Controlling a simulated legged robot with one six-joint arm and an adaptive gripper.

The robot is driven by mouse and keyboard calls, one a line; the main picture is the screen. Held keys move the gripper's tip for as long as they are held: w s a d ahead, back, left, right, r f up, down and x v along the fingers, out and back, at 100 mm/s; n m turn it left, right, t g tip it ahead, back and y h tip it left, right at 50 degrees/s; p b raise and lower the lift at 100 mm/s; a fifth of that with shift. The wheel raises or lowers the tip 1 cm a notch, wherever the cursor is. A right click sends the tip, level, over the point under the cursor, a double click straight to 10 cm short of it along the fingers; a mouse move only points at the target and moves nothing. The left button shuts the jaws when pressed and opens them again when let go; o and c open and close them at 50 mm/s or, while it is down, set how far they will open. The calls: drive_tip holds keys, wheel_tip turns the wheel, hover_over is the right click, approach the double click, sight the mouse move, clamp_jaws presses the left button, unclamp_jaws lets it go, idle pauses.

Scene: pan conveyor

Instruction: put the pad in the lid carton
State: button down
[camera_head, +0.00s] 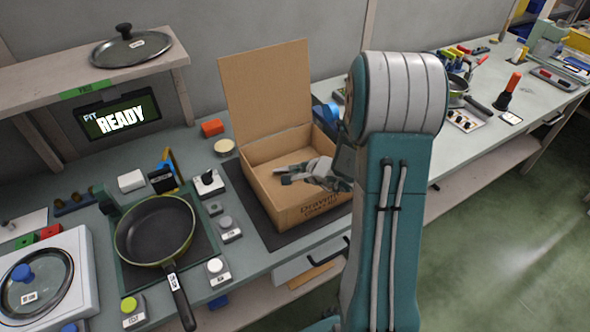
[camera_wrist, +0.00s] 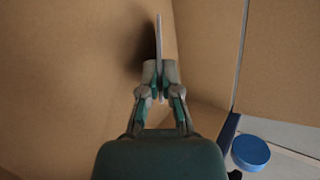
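The lid carton (camera_head: 266,92) is an open brown cardboard box with its tall back flap raised. It stands on a dark mat in the middle of the head view, and its brown walls (camera_wrist: 80,70) fill most of the wrist view. My gripper (camera_head: 288,177) is over the carton's opening. In the wrist view my gripper (camera_wrist: 158,88) is shut on a thin grey piece seen edge-on, which looks like the pad (camera_wrist: 159,38). The pad points away from me between carton walls. In the head view I cannot clearly tell the pad from the fingers.
A frying pan (camera_head: 153,232) sits on a dark plate left of the carton, with buttons beside it. A glass lid (camera_head: 130,48) lies on the shelf above a READY screen (camera_head: 120,117). A blue round thing (camera_wrist: 250,152) is outside the carton.

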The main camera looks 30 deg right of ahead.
drive_tip(key=c, duration=0.8)
unclamp_jaws()
drive_tip(key=v, duration=1.1)
drive_tip(key=s+a+r+n+g+y, duration=0.1)
drive_tip(key=s+a+r+n+g, duration=0.3)
drive_tip(key=a, duration=0.4)
drive_tip(key=s+a+r+n+g+y, duration=0.1)
drive_tip(key=s+a+r+n, duration=0.2)
drive_tip(key=a+r+n, duration=0.35)
drive_tip(key=s+a+r+n+h, duration=0.2)
drive_tip(key=s+r+n+h, duration=0.3)
drive_tip(key=s+n, duration=0.2)
drive_tip(key=s, duration=0.2)
drive_tip(key=shift+s, duration=0.35)
